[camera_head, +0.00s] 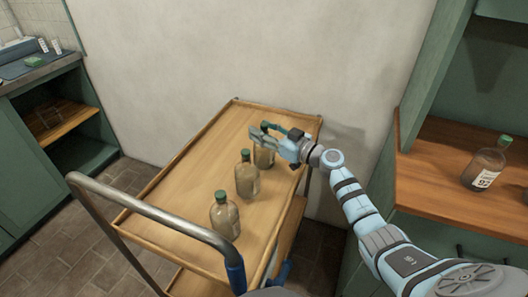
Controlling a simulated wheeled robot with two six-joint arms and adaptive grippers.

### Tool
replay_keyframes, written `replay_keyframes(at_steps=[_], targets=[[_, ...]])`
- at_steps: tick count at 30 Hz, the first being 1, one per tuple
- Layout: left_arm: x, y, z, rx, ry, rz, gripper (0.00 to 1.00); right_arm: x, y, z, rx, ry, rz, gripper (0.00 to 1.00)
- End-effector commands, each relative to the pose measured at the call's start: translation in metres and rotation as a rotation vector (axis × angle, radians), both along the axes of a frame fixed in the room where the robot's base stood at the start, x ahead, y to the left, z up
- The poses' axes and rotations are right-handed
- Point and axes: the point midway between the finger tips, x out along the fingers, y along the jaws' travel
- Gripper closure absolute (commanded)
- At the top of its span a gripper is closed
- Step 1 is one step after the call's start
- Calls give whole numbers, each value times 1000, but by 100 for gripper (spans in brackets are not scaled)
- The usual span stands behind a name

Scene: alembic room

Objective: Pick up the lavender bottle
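Three glass bottles with green caps and brownish contents stand in a row on the wooden cart top (190,165). They are the near bottle (225,218), the middle bottle (246,180) and the far bottle (264,157). No readable label shows which is the lavender bottle. My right gripper (264,139) is at the upper part of the far bottle and partly hides it. Its fingers are at the neck, but I cannot tell whether they are closed on it. The far bottle looks upright. My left gripper is out of view.
The cart has a low rim and a metal handle (150,210) at its near left. A labelled bottle (486,165) stands on the wooden counter (440,165) at the right. The cart top's left half is clear. A wall stands behind the cart.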

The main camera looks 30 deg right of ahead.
Motion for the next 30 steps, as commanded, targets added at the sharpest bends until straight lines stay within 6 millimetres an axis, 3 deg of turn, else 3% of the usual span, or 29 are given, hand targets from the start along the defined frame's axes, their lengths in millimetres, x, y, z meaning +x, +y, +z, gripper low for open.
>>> replay_keyframes(at_steps=[1, 7, 23, 26, 30], targets=[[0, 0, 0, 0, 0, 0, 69, 0, 0, 0, 0, 0, 0, 68], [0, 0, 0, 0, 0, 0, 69, 0, 0, 0, 0, 0, 0, 100], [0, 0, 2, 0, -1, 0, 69, 0, 0, 3, 0, -1, 0, 100], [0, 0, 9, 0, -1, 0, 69, 0, 0, 12, -1, -3, 0, 100], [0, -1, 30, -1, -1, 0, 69, 0, 0, 40, -1, -4, 0, 100]])
